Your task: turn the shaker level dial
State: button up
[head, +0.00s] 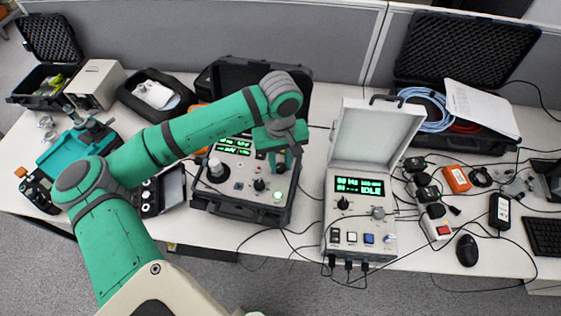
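A shaker unit in a black case (240,213) stands on the table at the centre, with a grey panel, green-lit displays and a silver cylinder (215,168). One black dial (259,184) on its panel is uncovered. My gripper (281,162) points down over the right side of this panel. Its two teal fingers are a little apart, at another dark knob (281,169) that they partly hide. I cannot tell whether the fingers touch this knob, or read which dial is the shaker level. A lit green button (277,195) sits just below.
A light grey case (362,215) with an open lid and a display reading IDLE stands to the right. Cables, adapters and a black mouse (467,250) lie farther right. Open black cases and a partition line the back. My arm crosses over the left side.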

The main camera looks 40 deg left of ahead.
jog(key=shift+m, duration=0.3)
jog(key=m, duration=1.3)
jog(key=shift+a+m, duration=0.1)
jog(key=shift+m, duration=0.3)
jog(key=m, duration=0.6)
jog(key=shift+r, duration=0.1)
jog(key=m, duration=0.6)
jog(key=shift+m, duration=0.3)
jog(key=o, duration=0.8)
